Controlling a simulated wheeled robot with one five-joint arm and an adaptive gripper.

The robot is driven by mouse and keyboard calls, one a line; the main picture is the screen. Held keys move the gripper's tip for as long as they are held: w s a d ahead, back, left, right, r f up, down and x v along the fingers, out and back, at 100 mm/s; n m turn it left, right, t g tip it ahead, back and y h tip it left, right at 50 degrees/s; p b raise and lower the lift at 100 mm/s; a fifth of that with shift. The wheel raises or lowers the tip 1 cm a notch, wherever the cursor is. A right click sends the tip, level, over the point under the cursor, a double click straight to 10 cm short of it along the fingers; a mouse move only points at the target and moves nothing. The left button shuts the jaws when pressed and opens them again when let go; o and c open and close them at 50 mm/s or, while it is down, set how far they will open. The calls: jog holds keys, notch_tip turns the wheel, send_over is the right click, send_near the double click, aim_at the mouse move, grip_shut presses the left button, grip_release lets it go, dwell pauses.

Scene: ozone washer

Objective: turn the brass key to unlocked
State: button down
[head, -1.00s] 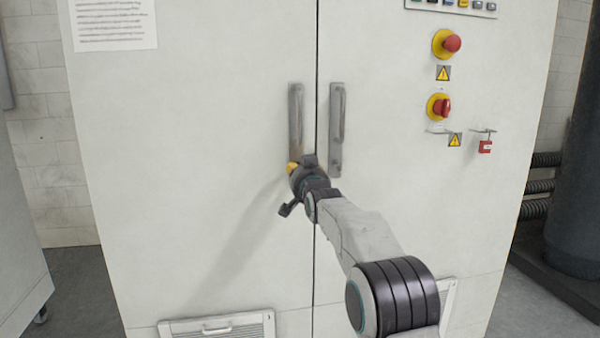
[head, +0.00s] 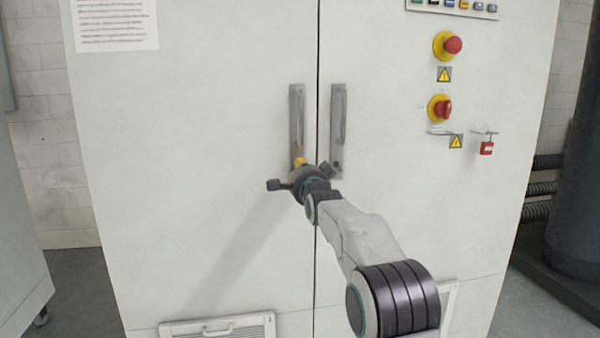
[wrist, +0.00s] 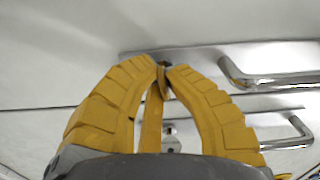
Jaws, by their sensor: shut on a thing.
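My gripper (head: 300,162) is at the lower end of the left door's handle plate (head: 297,130) on the pale cabinet. In the wrist view its yellow fingers (wrist: 163,68) meet at the tips on a small brownish brass key (wrist: 163,62) at the end of the handle plate (wrist: 190,58). The fingertips hide most of the key, so I cannot tell its exact angle. In the head view the key is hidden behind my gripper. A thin yellowish strip (wrist: 152,115) shows between the fingers.
The right door's handle (head: 338,130) stands close to the right of my gripper. Red knobs (head: 453,45) and a red padlock (head: 486,148) are further right. A vent (head: 218,328) is low on the left door.

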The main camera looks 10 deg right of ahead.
jog(key=shift+m, duration=0.9)
jog(key=c, duration=1.3)
grip_release()
jog(key=s, duration=1.2)
